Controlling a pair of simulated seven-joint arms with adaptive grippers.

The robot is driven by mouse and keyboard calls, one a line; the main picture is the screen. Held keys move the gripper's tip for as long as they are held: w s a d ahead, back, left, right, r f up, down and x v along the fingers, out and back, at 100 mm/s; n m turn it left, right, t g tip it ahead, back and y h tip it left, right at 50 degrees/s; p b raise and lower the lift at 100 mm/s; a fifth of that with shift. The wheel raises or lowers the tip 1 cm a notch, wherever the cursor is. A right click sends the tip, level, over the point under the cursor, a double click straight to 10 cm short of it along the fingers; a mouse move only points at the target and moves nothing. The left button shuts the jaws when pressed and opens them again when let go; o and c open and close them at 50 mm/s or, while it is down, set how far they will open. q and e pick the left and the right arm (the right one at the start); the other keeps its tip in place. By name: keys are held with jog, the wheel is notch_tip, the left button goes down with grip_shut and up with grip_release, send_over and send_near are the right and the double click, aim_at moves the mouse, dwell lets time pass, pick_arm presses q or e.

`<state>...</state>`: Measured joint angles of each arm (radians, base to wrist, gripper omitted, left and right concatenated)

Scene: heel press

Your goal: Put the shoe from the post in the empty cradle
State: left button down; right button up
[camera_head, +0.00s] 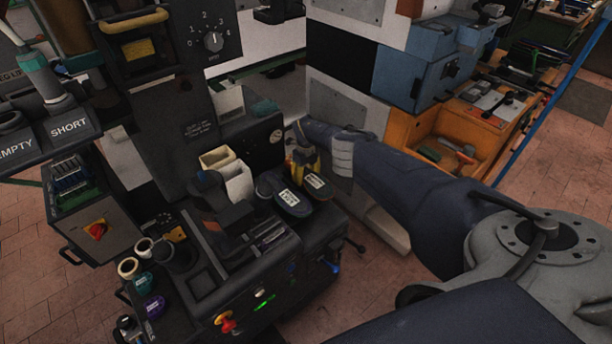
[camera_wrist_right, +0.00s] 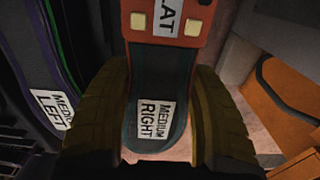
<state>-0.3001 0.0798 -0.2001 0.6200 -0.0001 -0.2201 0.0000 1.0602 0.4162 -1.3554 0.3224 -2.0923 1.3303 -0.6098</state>
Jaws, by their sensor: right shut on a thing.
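My right gripper (camera_head: 304,160) reaches in from the right to the front right of the dark machine. In the right wrist view its yellow fingers (camera_wrist_right: 158,120) are shut on a dark teal shoe (camera_wrist_right: 176,80) labelled "MEDIUM RIGHT", one finger on each side. An orange-red part with a partly cut-off label ending in "LAT" lies across this shoe. The held shoe shows in the head view (camera_head: 318,186), close beside a dark shoe (camera_head: 290,203). That shoe is labelled "MEDIUM LEFT" in the right wrist view (camera_wrist_right: 60,108). I cannot make out the empty cradle. My left gripper is not in view.
Two cream pieces (camera_head: 238,182) stand on the machine left of the shoes. A rack with "EMPTY" and "SHORT" labels (camera_head: 68,126) is at far left. Several rolls stand at the machine's lower left. An orange bench (camera_head: 440,140) is behind my right arm.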

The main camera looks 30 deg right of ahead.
jog(key=shift+f, duration=0.1)
jog(key=o, duration=1.7)
jog(key=shift+c, duration=0.2)
jog(key=shift+f, duration=0.1)
jog(key=shift+w+d+r, duration=0.1)
jog(key=shift+r, duration=1.35)
notch_tip(320, 180, up, 9)
jog(key=shift+r, duration=0.1)
